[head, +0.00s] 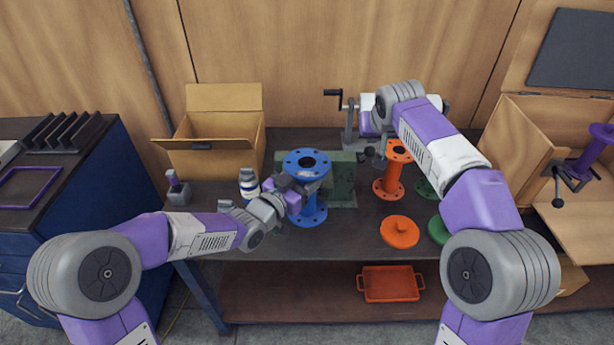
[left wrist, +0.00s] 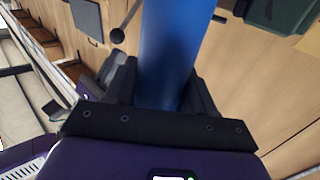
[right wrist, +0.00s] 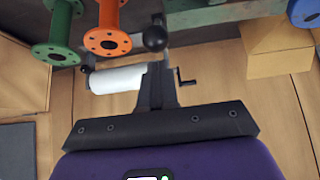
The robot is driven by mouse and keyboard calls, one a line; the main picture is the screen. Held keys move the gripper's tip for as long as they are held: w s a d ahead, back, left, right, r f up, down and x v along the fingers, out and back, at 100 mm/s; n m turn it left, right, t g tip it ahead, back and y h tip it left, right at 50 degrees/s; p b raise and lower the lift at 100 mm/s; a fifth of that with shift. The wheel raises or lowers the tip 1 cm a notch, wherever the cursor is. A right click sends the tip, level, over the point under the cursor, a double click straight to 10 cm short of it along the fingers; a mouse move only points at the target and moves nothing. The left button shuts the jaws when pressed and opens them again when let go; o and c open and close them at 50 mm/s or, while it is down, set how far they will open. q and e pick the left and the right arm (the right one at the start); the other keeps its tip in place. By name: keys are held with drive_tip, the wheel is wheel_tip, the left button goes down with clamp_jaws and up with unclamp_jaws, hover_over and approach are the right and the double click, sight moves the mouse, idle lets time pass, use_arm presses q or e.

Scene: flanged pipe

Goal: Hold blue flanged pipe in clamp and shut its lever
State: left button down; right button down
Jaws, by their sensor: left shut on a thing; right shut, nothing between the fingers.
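The blue flanged pipe (head: 308,187) stands upright in front of the green-grey clamp (head: 345,180). I cannot tell whether the clamp's jaws are around it. My left gripper (head: 292,196) is shut on the pipe's tube from the left. In the left wrist view the blue tube (left wrist: 172,50) fills the space between the fingers. My right gripper (right wrist: 156,72) is shut and empty. Its fingertips are close to the lever's black ball knob (right wrist: 153,37), and I cannot tell if they touch. In the head view my right gripper is mostly hidden by its own arm.
An orange flanged pipe (head: 392,178) and an orange disc (head: 400,231) stand right of the clamp. An open cardboard box (head: 215,145) and a white bottle (head: 248,184) are at left. A white roll with a crank (right wrist: 120,79) is behind the right gripper. An orange tray (head: 390,284) lies on the lower shelf.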

use_arm(q)
drive_tip(key=shift+w+r, duration=0.1)
drive_tip(key=shift+w, duration=2.4)
drive_tip(key=shift+a, duration=0.2)
use_arm(e)
drive_tip(key=shift+s+f, duration=0.1)
drive_tip(key=shift+f, duration=0.05)
